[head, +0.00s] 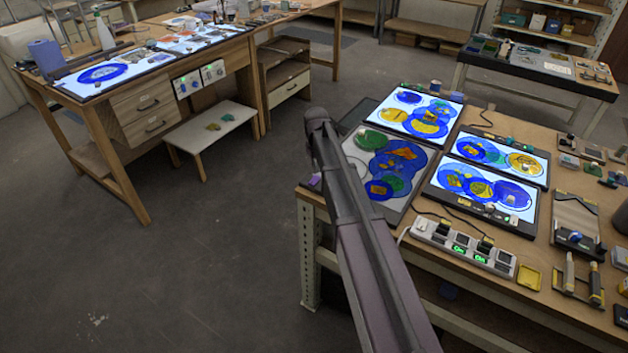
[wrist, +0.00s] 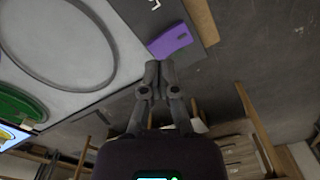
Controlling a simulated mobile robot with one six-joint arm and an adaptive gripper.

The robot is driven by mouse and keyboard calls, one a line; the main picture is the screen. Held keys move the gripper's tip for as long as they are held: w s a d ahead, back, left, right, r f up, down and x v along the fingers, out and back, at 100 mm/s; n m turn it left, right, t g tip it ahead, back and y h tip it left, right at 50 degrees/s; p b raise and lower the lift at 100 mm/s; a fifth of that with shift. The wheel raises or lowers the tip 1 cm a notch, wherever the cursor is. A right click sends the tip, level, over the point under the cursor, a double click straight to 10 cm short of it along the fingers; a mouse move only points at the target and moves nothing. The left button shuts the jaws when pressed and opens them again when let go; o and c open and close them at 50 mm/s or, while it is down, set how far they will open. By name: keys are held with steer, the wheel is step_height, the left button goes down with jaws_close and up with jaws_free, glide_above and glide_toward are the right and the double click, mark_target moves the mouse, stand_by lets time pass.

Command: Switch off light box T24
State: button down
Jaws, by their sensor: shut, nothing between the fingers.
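Several light boxes lie on the right-hand table; no T24 label is readable. The front-left light box (head: 355,158) is dull grey, with coloured glass discs on it. The back-left light box (head: 380,117), the back-right one (head: 537,180) and the front-right one (head: 522,213) glow white. A white power strip (head: 462,246) at the table's front has plugs and green "On" lights. In the wrist view, my gripper (wrist: 158,75) is shut and empty, near a purple piece (wrist: 170,40) at the edge of a grey panel (wrist: 125,60). In the head view my arm hides the gripper.
A wooden bench (head: 133,90) at the left carries lit panels (head: 140,67), with a low stool (head: 212,142) before it. A dark-topped table (head: 540,67) stands at the back right. A yellow tray (head: 528,277) lies right of the strip. The floor between the benches is clear.

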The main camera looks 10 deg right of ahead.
mark_target(316, 177)
steer(key=shift+f+b, duration=1.4)
steer(key=shift+b, duration=0.05)
stand_by(1.4)
steer(key=shift+r, duration=0.15)
steer(key=shift+r+p, duration=3.4)
steer(key=shift+p, duration=0.2)
steer(key=s+a+m, duration=0.1)
steer(key=s+m, duration=0.2)
steer(key=s, duration=2.4)
steer(key=shift+a, duration=0.35)
